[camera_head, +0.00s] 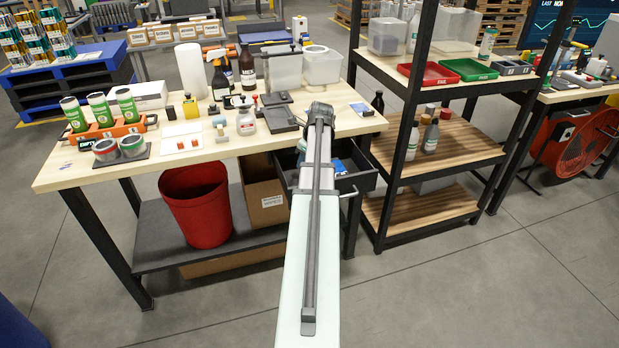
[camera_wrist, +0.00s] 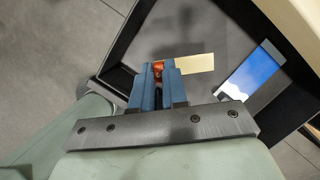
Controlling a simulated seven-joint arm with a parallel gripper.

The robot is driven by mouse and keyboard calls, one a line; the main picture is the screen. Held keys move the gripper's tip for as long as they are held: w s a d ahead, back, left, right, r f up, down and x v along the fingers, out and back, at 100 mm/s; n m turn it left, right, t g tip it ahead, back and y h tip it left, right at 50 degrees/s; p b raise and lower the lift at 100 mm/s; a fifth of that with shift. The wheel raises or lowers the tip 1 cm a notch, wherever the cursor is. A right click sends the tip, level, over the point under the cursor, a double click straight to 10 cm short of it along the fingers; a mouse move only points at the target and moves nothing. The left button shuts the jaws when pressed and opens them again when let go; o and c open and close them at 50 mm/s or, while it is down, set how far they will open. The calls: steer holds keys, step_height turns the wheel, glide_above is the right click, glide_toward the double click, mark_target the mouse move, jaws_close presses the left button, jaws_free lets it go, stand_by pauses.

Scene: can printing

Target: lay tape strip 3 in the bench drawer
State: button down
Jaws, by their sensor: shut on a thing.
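In the wrist view my gripper (camera_wrist: 158,78) has its blue fingers shut on a small strip. The strip has a pale tan tab (camera_wrist: 198,63) sticking out to the right and an orange-red part (camera_wrist: 157,67) between the fingertips. I take it to be tape strip 3; no number is readable. The gripper is over the open bench drawer (camera_wrist: 126,45), a dark tray with a grey floor. I cannot tell whether the strip touches the floor. In the head view the open drawer (camera_head: 362,183) shows under the bench's right end; my arm hides the gripper and the strip.
A blue-and-white item (camera_wrist: 252,80) lies in the drawer, right of the strip. The bench (camera_head: 240,150) above carries bottles, bins and a white card with red pieces (camera_head: 182,138). A shelf rack (camera_head: 400,130) stands right of the drawer. A red bin (camera_head: 197,205) stands below the bench.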

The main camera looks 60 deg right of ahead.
steer(key=shift+f, duration=4.35)
steer(key=shift+f, duration=0.1)
steer(key=c, duration=1.1)
jaws_free()
steer(key=shift+c, duration=0.2)
steer(key=v, duration=1.2)
